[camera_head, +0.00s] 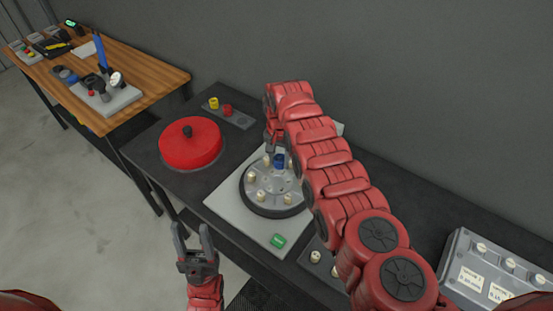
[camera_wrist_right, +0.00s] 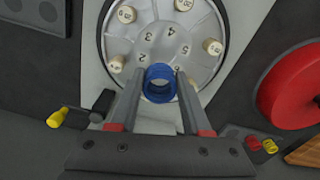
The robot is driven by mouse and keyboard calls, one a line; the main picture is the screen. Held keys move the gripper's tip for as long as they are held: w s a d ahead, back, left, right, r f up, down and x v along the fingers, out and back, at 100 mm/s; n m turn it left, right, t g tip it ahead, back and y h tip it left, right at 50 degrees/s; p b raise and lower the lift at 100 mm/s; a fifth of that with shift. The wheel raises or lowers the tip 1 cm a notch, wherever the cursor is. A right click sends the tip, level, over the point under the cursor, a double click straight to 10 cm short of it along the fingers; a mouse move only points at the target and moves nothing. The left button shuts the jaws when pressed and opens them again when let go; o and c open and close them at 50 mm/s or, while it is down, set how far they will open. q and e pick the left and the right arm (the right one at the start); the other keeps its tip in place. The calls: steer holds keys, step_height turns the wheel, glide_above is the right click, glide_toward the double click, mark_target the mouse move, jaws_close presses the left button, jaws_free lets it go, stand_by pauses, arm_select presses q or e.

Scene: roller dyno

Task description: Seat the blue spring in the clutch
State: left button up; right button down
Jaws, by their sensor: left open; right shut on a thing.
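The blue spring (camera_head: 279,161) is a short blue ring, held between the fingertips of my right gripper (camera_head: 273,147). In the right wrist view the spring (camera_wrist_right: 160,83) shows end-on, in front of the near edge of the clutch. The clutch (camera_head: 266,182) is a round silver plate with a dark rim, numbers and several cream pegs; it also shows in the right wrist view (camera_wrist_right: 163,45). I cannot tell whether the spring touches the clutch. My left gripper (camera_head: 192,232) is open and empty, left of the bench's front edge.
The clutch sits on a pale base plate (camera_head: 222,205) with a green block (camera_head: 278,240). A red round cover (camera_head: 190,145) is to its left. A yellow spring (camera_head: 213,103) and a red spring (camera_head: 228,110) sit behind. A grey labelled box (camera_head: 485,270) is at right.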

mark_target(277, 168)
steer(key=shift+s+a, duration=0.15)
steer(key=shift+a, duration=0.1)
steer(key=shift+s+a+f, duration=0.1)
steer(key=shift+a+f, duration=0.05)
steer(key=shift+f, duration=0.1)
step_height(277, 168, down, 6)
steer(key=b, duration=0.5)
steer(key=shift+f, duration=0.1)
steer(key=shift+f, duration=0.1)
steer(key=shift+b, duration=0.3)
stand_by(0.5)
